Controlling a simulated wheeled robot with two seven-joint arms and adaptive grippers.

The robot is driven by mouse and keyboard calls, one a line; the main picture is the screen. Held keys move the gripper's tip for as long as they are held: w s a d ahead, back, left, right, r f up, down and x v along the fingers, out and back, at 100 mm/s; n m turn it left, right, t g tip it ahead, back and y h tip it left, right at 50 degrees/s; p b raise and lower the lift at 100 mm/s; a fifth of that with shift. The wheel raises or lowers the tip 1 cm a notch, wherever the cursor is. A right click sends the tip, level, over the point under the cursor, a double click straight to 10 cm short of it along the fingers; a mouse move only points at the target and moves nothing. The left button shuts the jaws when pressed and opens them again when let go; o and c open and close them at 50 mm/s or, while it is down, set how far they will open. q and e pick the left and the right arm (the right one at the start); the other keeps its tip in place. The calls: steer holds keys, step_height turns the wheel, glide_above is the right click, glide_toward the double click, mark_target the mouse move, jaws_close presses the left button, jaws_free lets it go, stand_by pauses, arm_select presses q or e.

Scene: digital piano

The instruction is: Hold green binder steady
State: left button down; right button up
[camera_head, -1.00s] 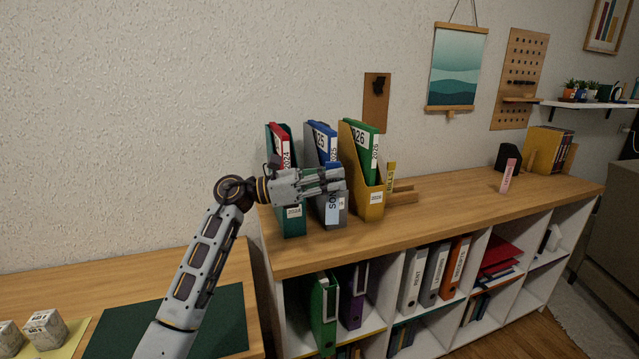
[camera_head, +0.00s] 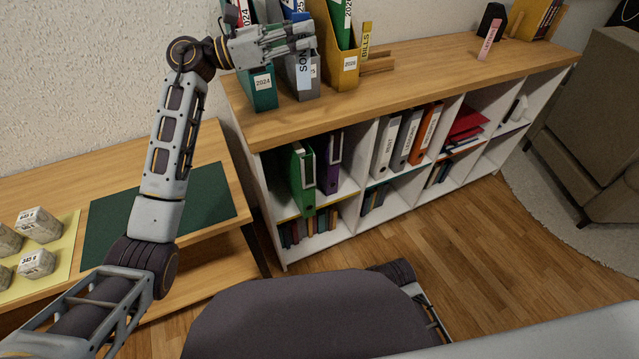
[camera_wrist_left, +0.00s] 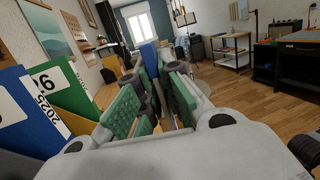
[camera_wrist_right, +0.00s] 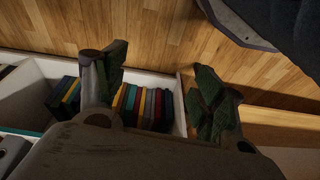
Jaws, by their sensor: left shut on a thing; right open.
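Another green binder (camera_head: 343,22), labelled 2026, is in the yellow file holder (camera_head: 342,64) on the top. My right gripper (camera_wrist_right: 160,72) is open and empty in the right wrist view, above several books in a low cubby.
A dark green holder (camera_head: 264,90) and a grey holder (camera_head: 304,88) stand beside the yellow one. Grey and orange binders (camera_head: 407,135) fill the middle cubby. The floor (camera_head: 470,235) before the shelf is open.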

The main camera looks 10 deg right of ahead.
steer(key=w+d+r+n+t+h, duration=0.2)
steer(key=w+r+t, duration=0.25)
steer(key=w, duration=0.55)
steer(key=w+d+r+n+t+h, duration=0.1)
steer(key=w+r+n+t+h, duration=0.15)
steer(key=w+r, duration=0.55)
steer(key=w+a+r+m+t+y, duration=0.1)
steer(key=w+a+r+t+y, duration=0.1)
steer(key=a, duration=0.5)
steer(key=w+a+r+m+t+y, duration=0.2)
steer(key=a+r+t+y, duration=0.2)
steer(key=a+y, duration=0.3)
steer(key=shift+r+t, duration=0.25)
steer(key=shift+t, duration=0.55)
steer(key=shift+m, duration=0.25)
steer(key=shift+w, duration=0.15)
